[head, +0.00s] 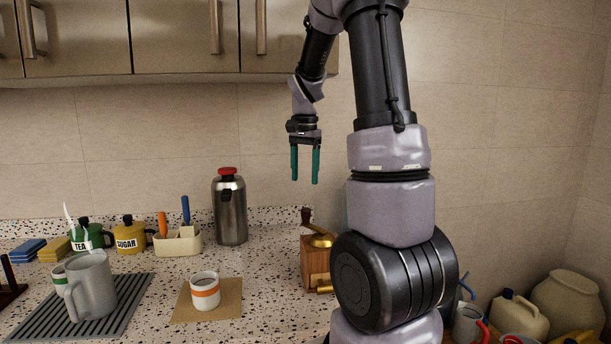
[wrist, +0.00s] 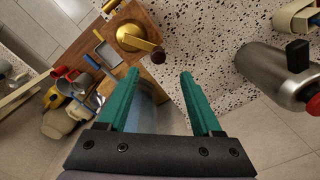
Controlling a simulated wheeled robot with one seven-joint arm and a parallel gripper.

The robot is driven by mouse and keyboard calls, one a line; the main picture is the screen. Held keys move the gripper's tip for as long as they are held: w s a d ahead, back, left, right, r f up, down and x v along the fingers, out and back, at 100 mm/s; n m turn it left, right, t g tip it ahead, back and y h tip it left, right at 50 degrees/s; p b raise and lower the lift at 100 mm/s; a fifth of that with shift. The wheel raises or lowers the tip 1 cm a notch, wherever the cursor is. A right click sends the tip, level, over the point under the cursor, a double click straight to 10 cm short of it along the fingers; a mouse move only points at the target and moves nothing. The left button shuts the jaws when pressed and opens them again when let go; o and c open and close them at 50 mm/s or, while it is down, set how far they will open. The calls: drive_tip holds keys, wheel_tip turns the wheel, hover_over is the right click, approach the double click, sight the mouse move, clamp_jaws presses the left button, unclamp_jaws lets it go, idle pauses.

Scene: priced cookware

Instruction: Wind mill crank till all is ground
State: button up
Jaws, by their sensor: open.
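The mill has a wooden box body (head: 315,262) with a brass top (head: 321,241) and a dark crank knob (head: 306,216). It stands on the speckled counter beside my arm, which hides its right part. In the wrist view its brass top (wrist: 131,37) shows with the crank arm reaching to the brown knob (wrist: 158,57). My gripper (head: 304,181) hangs above the counter with its green fingers pointing down, open and empty. In the wrist view the gripper (wrist: 152,75) is apart from the knob. I cannot see inside the mill.
A steel flask (head: 229,209) with a red cap stands left of the mill. An orange-banded cup (head: 205,291) sits on a brown mat (head: 180,312). A grey mug (head: 92,286) stands on a striped rack. Jugs and pots (head: 518,315) crowd the lower right. Cabinets (head: 180,37) hang above.

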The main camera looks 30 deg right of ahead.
sight(306, 208)
drive_tip(key=shift+w+d+f, duration=0.2)
drive_tip(key=shift+d+f, duration=0.1)
drive_tip(key=shift+f, duration=0.2)
wheel_tip(306, 208, down, 10)
drive_tip(key=shift+f, duration=0.25)
